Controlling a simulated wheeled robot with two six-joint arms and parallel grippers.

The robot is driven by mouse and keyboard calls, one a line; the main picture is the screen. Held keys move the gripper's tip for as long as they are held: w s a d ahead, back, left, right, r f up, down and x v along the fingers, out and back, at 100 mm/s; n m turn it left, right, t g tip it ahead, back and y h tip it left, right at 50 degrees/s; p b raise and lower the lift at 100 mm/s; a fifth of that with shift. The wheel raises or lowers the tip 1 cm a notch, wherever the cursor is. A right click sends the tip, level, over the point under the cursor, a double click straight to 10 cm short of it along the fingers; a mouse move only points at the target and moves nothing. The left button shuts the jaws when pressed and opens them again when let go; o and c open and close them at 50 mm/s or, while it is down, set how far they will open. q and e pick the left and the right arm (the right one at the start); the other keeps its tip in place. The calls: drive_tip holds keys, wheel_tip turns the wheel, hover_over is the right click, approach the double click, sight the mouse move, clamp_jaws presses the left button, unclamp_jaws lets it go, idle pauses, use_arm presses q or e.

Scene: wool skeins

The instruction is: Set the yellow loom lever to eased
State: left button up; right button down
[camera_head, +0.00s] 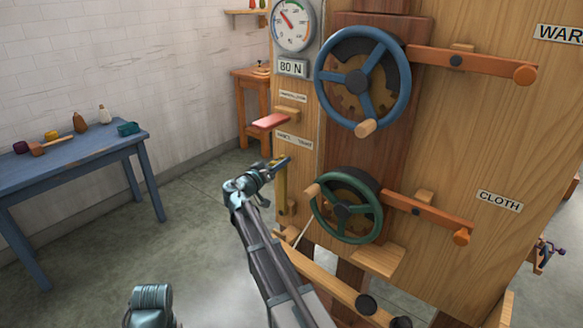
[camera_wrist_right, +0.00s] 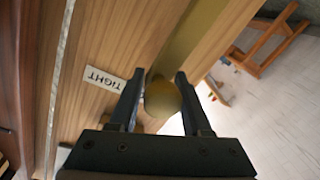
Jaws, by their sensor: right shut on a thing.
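The yellow loom lever (camera_head: 281,192) stands almost upright on the left edge of the wooden loom frame. Its upper end is at my right gripper (camera_head: 277,165). In the right wrist view, the lever's round yellow knob (camera_wrist_right: 162,100) sits between the two dark fingers of my right gripper (camera_wrist_right: 158,95), which is shut on it. A white label reading TIGHT (camera_wrist_right: 104,79) is on the wood close beside the knob. In the head view, a label (camera_head: 294,141) is just above the lever's top, too small to read surely. My left gripper does not show.
A blue handwheel (camera_head: 362,78) and a green handwheel (camera_head: 346,205) stick out right of the lever. A dial gauge (camera_head: 293,24) is higher up. A blue table (camera_head: 75,160) stands at left, with open floor between.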

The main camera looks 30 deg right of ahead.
drive_tip(key=w+a+f+n+b, duration=0.1)
drive_tip(key=w+a+f+n, duration=0.1)
drive_tip(key=w, duration=0.4)
drive_tip(key=w+a+f+n+b, duration=0.2)
drive_tip(key=w+a+n, duration=0.1)
drive_tip(key=w+n, duration=0.1)
drive_tip(key=shift+w+n+g, duration=0.3)
drive_tip(key=shift+w+g, duration=0.1)
drive_tip(key=shift+w, duration=0.5)
drive_tip(key=shift+w+a, duration=0.1)
drive_tip(key=shift+a, duration=0.1)
drive_tip(key=c, duration=0.8)
unclamp_jaws()
drive_tip(key=o, duration=0.4)
drive_tip(key=shift+w+f, duration=0.15)
drive_tip(key=shift+c, duration=0.2)
